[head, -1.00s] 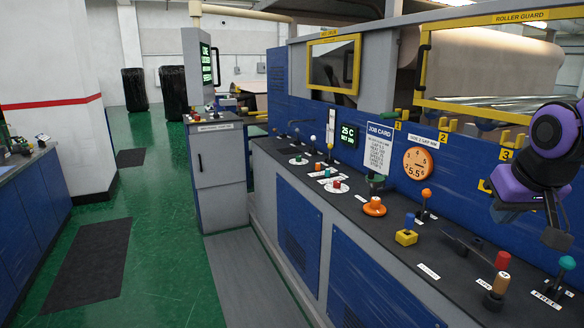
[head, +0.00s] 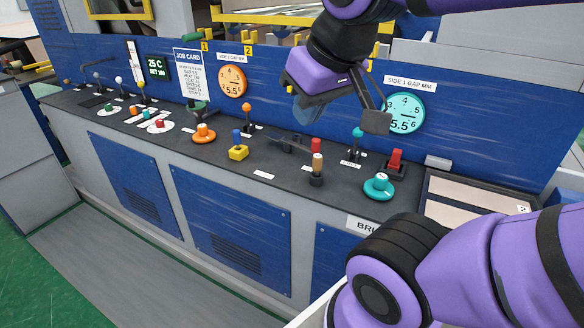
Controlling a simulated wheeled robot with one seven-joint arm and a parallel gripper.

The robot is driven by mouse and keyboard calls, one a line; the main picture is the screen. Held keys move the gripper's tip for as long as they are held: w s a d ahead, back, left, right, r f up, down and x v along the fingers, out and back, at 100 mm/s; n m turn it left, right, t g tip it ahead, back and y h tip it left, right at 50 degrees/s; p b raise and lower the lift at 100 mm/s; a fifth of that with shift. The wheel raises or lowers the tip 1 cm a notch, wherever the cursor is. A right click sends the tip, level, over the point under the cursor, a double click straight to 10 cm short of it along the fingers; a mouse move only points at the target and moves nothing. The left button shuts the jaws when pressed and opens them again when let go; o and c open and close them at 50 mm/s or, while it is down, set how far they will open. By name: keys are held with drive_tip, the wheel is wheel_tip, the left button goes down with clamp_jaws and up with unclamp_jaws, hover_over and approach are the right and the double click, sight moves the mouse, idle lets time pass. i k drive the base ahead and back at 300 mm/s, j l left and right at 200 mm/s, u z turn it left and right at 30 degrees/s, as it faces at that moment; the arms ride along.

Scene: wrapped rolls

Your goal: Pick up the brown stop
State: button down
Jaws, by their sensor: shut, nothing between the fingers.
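A tan-brown cylinder (head: 317,163) stands upright in a dark base on the black console top (head: 275,180), in front of a red cylinder (head: 315,146). It is the only brownish upright piece I make out there; I cannot read a label naming it the stop. My gripper (head: 310,108) hangs from the purple arm above and behind the cylinder in the head view, apart from it. It is shut and empty. Its fingertips are small and partly hard to make out.
Close by stand a teal mushroom knob (head: 378,188), a teal-ball lever (head: 357,133), a red switch (head: 395,160), a yellow-based blue knob (head: 238,150) and an orange knob (head: 204,134). A teal dial (head: 404,113) is on the blue wall behind. A framed tray (head: 470,190) lies right.

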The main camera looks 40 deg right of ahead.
sight(316, 159)
drive_tip(key=j+z, duration=0.25)
drive_tip(key=z, duration=0.15)
drive_tip(key=j+z, duration=0.25)
drive_tip(key=z, duration=0.2)
drive_tip(key=j+z, duration=0.25)
drive_tip(key=z, duration=0.15)
drive_tip(key=k, duration=0.05)
